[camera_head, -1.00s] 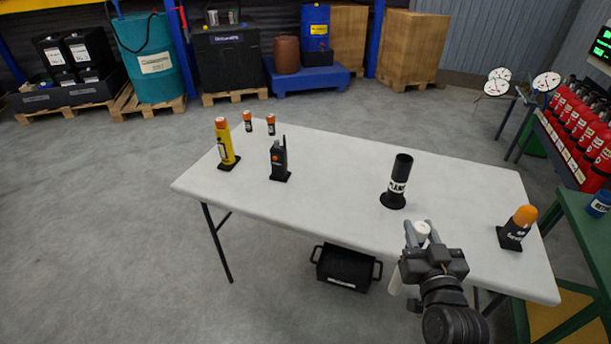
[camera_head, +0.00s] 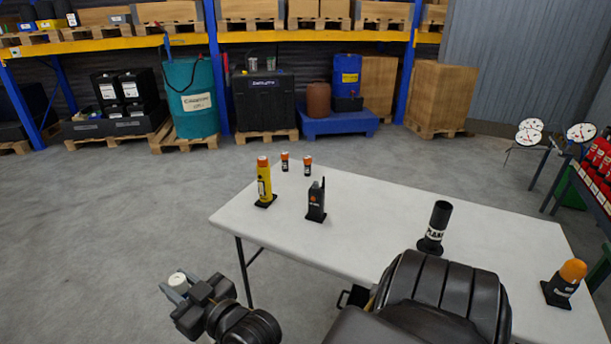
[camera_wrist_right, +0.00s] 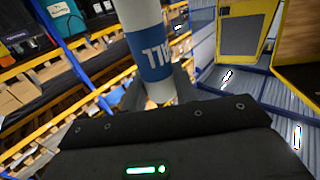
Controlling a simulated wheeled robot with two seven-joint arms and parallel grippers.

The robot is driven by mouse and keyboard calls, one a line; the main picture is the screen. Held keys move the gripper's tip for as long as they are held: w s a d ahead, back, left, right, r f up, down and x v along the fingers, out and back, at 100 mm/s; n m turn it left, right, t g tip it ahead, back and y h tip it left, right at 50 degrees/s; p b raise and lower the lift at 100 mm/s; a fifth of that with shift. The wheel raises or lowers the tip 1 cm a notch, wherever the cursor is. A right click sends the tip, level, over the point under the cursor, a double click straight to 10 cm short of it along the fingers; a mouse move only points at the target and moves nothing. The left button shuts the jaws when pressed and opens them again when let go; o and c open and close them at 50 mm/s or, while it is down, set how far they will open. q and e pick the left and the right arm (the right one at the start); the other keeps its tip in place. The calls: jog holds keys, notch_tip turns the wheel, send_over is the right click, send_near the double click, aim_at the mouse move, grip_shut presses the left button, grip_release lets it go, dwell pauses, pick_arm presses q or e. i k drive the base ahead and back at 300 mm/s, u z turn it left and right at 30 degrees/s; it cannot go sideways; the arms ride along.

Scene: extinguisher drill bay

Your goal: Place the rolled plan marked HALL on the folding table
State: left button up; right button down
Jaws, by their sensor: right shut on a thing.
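My right gripper (camera_head: 184,291) is shut on a white rolled plan (camera_head: 177,279), seen nearly end-on in the head view. In the right wrist view the plan (camera_wrist_right: 146,17) stands between the fingers, with a blue band whose visible letters read "ALL". The gripper is left of the white folding table (camera_head: 370,222), apart from it in the picture. My left gripper is not in view.
On the table stand a yellow bottle (camera_head: 264,186), a radio (camera_head: 316,202), two small orange-topped cylinders (camera_head: 307,166), a black tube (camera_head: 438,222) and an orange-topped item (camera_head: 566,284). The table's middle is clear. My arm hides its front right part.

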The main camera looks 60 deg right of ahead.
aim_at(472, 235)
jog(key=u, duration=0.55)
jog(key=k, duration=2.05)
jog(key=z, duration=1.5)
